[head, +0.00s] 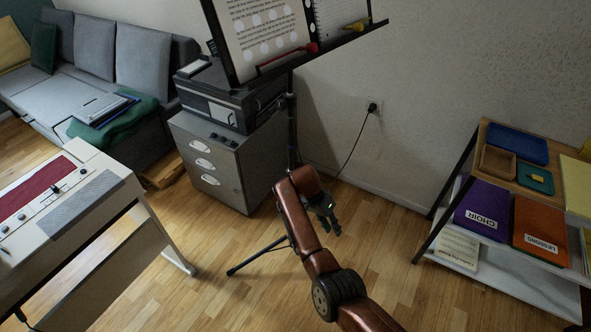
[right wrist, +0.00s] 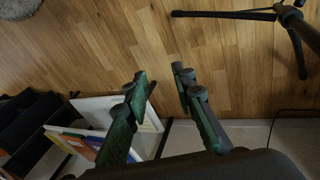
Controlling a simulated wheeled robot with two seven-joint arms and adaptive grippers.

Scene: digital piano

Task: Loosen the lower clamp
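The music stand's dark pole (head: 291,130) rises behind my right arm, with one tripod leg (head: 258,254) on the floor at its left. I cannot make out the lower clamp clearly; my arm covers the lower part of the pole in the head view. The right wrist view shows the stand's tripod hub (right wrist: 287,16) and legs at the top right. My right gripper (head: 333,228) is just right of the pole, apart from it. In the right wrist view its fingers (right wrist: 160,75) are apart with nothing between them. My left gripper is not in view.
The stand's desk (head: 375,28) holds sheets and a notebook overhead. A grey drawer cabinet (head: 216,160) stands behind left. A digital piano (head: 60,205) is at left, a low shelf (head: 480,255) with folders at right. A cord hangs from the wall outlet (head: 373,107). The floor between is clear.

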